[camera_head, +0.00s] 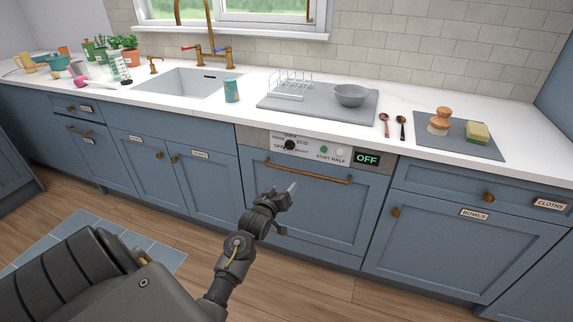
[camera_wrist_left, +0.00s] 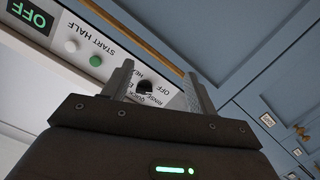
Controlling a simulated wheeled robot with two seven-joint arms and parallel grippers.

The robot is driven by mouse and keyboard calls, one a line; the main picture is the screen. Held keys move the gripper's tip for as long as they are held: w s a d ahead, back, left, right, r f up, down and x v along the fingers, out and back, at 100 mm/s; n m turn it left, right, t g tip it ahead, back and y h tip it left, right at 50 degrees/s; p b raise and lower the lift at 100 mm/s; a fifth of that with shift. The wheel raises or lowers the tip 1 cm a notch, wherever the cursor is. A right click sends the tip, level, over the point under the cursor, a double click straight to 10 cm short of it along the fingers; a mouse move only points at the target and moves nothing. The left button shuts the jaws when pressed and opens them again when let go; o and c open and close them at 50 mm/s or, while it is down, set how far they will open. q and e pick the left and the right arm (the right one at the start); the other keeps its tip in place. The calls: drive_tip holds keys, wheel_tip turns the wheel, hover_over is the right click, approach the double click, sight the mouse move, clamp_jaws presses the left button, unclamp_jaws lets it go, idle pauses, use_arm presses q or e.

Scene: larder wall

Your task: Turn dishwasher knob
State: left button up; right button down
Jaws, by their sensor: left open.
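The dishwasher knob (camera_head: 290,145) is a small black round dial on the white control panel at the top of the blue dishwasher front (camera_head: 310,200). Labels including ECO stand around it, and a green OFF display (camera_head: 367,158) is at the panel's right end. My left gripper (camera_head: 287,207) is open and empty, below and in front of the knob and apart from it. In the left wrist view the knob (camera_wrist_left: 145,87) shows beyond and between the two open fingers, partly hidden. My right gripper is out of view.
A brass handle bar (camera_head: 307,171) runs across the dishwasher just below the panel. Green and white buttons (camera_head: 323,149) sit right of the knob. The counter above holds a drying rack, grey bowl (camera_head: 350,95) and teal cup (camera_head: 231,90). The floor in front is clear.

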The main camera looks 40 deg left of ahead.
use_arm(q)
drive_tip(key=n+t+y, duration=0.1)
drive_tip(key=t, duration=0.1)
approach(289, 146)
drive_tip(key=x, duration=0.5)
drive_tip(key=f+b+x, duration=0.1)
drive_tip(key=x, duration=0.2)
drive_tip(key=shift+w+a+f, duration=0.1)
drive_tip(key=shift+a+f, duration=0.05)
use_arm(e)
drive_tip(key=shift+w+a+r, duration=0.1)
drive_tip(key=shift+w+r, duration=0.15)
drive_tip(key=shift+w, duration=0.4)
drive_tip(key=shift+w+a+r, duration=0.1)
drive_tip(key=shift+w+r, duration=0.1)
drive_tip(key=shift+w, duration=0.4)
use_arm(q)
drive_tip(key=c, duration=1)
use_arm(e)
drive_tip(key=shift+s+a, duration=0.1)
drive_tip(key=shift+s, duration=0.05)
